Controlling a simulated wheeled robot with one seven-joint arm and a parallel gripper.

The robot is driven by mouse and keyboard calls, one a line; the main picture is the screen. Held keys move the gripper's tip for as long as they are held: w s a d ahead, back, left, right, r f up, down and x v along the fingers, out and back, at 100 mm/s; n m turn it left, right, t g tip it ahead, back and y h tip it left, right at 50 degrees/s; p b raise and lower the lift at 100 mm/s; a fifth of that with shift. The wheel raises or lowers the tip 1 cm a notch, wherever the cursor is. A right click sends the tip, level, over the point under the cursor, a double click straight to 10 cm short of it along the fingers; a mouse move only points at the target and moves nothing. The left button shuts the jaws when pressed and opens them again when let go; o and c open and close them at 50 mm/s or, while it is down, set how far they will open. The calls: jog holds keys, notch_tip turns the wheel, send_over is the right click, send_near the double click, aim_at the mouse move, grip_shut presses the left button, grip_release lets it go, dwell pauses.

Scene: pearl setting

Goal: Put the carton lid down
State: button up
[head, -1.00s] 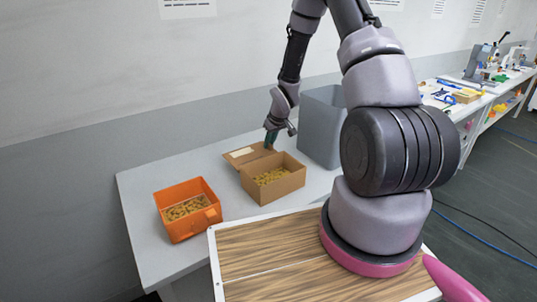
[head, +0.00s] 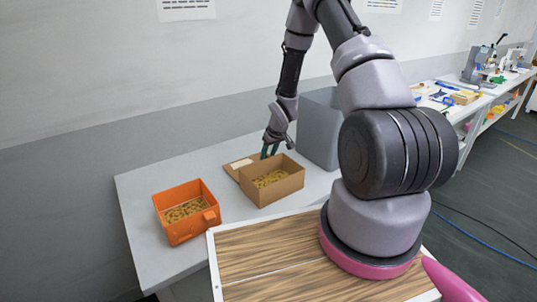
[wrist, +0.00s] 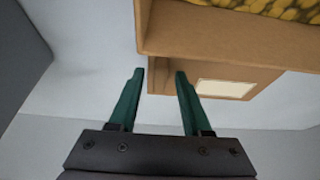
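The cardboard carton (head: 277,190) stands on the grey table with its top open and yellowish pieces inside. Its lid (head: 240,164), with a white label, is folded outward at the carton's back left side; whether it touches the table is unclear. The lid also shows in the wrist view (wrist: 202,80), beyond the carton wall (wrist: 215,35). My gripper (head: 269,153) is behind the carton, close to the lid.
An orange bin (head: 187,228) with similar pieces stands left of the carton. A tall grey bin (head: 318,130) stands close to the right of my gripper. The grey table (head: 140,195) has free room at its left. A wood-patterned surface (head: 265,255) lies in front.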

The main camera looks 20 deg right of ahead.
jog(key=s+d+r+m+h, duration=0.1)
jog(key=s+r, duration=0.4)
jog(key=r, duration=0.7)
jog(key=s+d+r+m+t, duration=0.15)
jog(key=s+r, duration=0.25)
jog(key=r, duration=0.8)
jog(key=s+r+m+h, duration=0.15)
jog(key=s+r, duration=0.35)
jog(key=r, duration=0.7)
jog(key=s+a+r+m+y, duration=0.1)
jog(key=s+a+r+m, duration=0.1)
jog(key=s+r, duration=0.3)
jog(key=s+a+r+m+t+y, duration=0.1)
jog(key=s+r, duration=0.5)
jog(key=s, duration=0.7)
jog(key=shift+a+r+m+y, duration=0.3)
jog(key=shift+a+m+y, duration=0.1)
jog(key=shift+a+y, duration=0.3)
